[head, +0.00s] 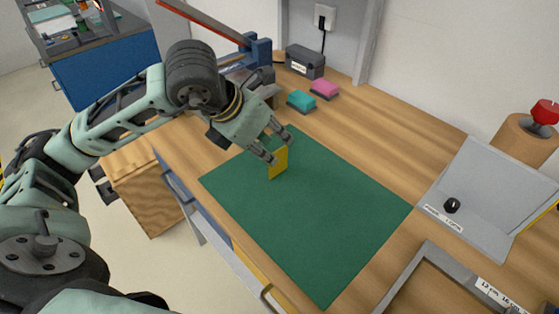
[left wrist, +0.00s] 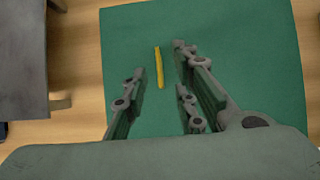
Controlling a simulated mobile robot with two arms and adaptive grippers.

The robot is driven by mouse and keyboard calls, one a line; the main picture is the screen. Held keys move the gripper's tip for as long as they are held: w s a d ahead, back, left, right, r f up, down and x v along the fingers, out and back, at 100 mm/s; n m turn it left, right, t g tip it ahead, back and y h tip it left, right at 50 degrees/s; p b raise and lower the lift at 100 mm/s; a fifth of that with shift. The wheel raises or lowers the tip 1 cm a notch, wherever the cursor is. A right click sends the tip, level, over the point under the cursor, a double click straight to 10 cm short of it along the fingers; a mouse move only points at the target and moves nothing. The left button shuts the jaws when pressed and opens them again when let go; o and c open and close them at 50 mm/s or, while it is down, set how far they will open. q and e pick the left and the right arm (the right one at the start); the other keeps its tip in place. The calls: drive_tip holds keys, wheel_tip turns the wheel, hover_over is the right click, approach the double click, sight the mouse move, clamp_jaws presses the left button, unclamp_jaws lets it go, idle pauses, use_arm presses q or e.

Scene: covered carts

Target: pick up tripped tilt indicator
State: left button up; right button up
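A thin yellow plate, which looks like the tilt indicator (head: 279,164), stands on edge on the green mat (head: 330,215), near its far left part. No mark showing whether it is tripped can be read. My left gripper (head: 280,150) is just above it, pointing down, with its fingers apart. In the left wrist view the yellow indicator (left wrist: 159,67) appears as a narrow upright strip in the gap between the fingers, nearer the right finger. Green mat shows on both sides of it, and I see no grip on it. My right gripper is out of view.
Teal (head: 301,101) and pink (head: 324,89) blocks and a dark box (head: 305,61) stand at the back of the wooden bench. A grey sloped panel (head: 480,195) with a black knob and a grey frame (head: 420,275) lie at right. Most of the mat is clear.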

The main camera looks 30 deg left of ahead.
sight(278, 151)
use_arm(q)
drive_tip(key=p+x, duration=0.1)
drive_tip(key=x, duration=0.4)
drive_tip(key=shift+a+f, duration=0.15)
drive_tip(key=shift+f, duration=0.1)
clamp_jaws()
